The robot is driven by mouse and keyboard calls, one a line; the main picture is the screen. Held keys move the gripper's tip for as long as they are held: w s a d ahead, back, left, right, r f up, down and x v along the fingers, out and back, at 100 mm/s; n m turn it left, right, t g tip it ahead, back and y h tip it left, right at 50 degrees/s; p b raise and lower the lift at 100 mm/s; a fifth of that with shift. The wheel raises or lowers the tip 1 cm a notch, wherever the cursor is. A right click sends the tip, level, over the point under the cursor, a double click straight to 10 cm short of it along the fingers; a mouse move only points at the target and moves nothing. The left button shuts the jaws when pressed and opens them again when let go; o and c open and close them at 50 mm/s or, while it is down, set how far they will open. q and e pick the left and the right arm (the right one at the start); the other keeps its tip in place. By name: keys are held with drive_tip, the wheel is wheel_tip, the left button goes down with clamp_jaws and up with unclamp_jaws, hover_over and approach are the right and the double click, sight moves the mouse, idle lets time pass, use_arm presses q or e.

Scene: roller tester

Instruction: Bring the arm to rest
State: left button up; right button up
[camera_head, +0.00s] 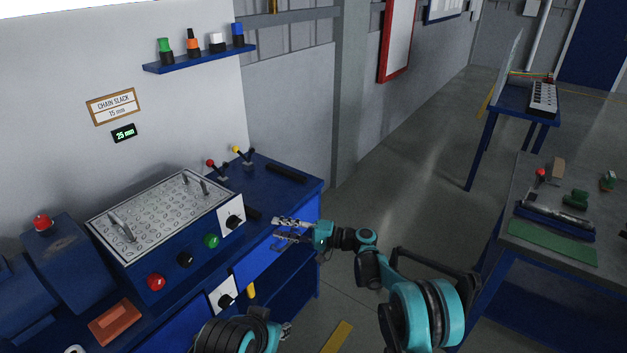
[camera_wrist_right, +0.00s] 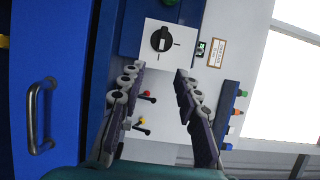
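My right arm (camera_head: 368,262), teal and dark grey, reaches left from the lower right in the head view. Its gripper (camera_head: 277,230) is at the front of the blue console, just right of the black knob on a white plate (camera_head: 232,219). In the right wrist view the gripper (camera_wrist_right: 160,72) has its two fingers apart with nothing between them. A black knob on a white plate (camera_wrist_right: 162,41) shows beyond the fingertips. Part of my left arm (camera_head: 238,335) shows at the bottom edge of the head view; its finger state is unclear.
The blue console carries a red button (camera_head: 156,282), a green button (camera_head: 211,241) and two levers, red-topped (camera_head: 211,163) and yellow-topped (camera_head: 237,150). A drawer handle (camera_wrist_right: 37,115) is left in the wrist view. A workbench (camera_head: 530,238) stands right; open floor lies between.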

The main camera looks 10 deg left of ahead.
drive_tip(key=s+d+r+t+h, duration=0.2)
drive_tip(key=s+d+r+h, duration=0.25)
drive_tip(key=d, duration=0.55)
drive_tip(key=s+d+r+t+h, duration=0.35)
drive_tip(key=s+d, duration=0.25)
drive_tip(key=d, duration=0.4)
drive_tip(key=s+d+f+h, duration=0.2)
drive_tip(key=s+d+h, duration=0.1)
drive_tip(key=s+d, duration=0.4)
drive_tip(key=s+d+f+t+h, duration=0.1)
drive_tip(key=s+d+h, duration=0.2)
drive_tip(key=s+d, duration=0.3)
drive_tip(key=s+d+f+h, duration=0.2)
drive_tip(key=s+d+h, duration=0.2)
drive_tip(key=s+d, duration=0.3)
drive_tip(key=d, duration=0.3)
drive_tip(key=shift+s+d+f+t, duration=0.3)
drive_tip(key=shift+s+d+t, duration=0.05)
